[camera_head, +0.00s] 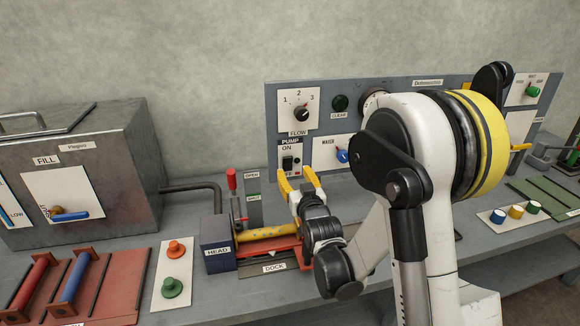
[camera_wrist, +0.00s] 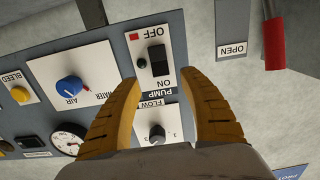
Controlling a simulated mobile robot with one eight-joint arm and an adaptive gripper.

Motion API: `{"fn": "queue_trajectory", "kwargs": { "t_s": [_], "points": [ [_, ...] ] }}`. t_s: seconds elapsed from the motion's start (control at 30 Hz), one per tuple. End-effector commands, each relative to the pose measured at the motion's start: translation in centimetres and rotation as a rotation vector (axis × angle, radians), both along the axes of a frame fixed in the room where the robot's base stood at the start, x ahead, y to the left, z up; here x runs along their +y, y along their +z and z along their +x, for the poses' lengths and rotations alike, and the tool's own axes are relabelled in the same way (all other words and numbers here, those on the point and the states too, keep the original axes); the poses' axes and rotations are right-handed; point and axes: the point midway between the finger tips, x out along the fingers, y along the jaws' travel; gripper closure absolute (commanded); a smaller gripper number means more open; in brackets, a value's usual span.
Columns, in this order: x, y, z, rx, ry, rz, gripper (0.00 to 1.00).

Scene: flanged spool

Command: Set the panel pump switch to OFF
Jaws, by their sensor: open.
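The pump switch (camera_head: 288,163) is a black rocker on a white plate in the panel, marked ON at the top and partly hidden at the bottom. In the wrist view the panel is upside down, and the switch (camera_wrist: 159,60) sits between the OFF and ON labels. I cannot tell which way the rocker is set. My gripper (camera_head: 297,181) has yellow fingers, open and empty, just in front of the lower part of the switch plate. In the wrist view my gripper (camera_wrist: 160,82) frames the PUMP and ON lettering, with the switch just beyond its fingertips. I see no clear contact.
The flow knob (camera_head: 302,114) is above the switch, and the blue water knob (camera_head: 342,156) is to its right. A red-handled lever (camera_head: 232,180) stands left of my gripper. A yellow spool (camera_head: 265,233) lies in the dock below.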

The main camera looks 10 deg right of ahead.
Motion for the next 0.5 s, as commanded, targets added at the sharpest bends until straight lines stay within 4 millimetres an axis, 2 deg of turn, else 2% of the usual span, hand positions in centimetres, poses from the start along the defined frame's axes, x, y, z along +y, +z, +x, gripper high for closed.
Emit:
{"fn": "queue_trajectory", "kwargs": {
  "t_s": [0.1,0.2,0.33,0.5],
  "points": [
    [0.0,0.1,-2.5,0.000,0.000,0.000,0.50],
    [0.0,0.1,-4.1,0.000,0.000,0.000,0.50],
    [0.0,0.2,-5.2,0.000,0.000,0.000,0.50],
    [0.0,0.2,-5.5,0.000,0.000,0.000,0.50]
  ]
}}
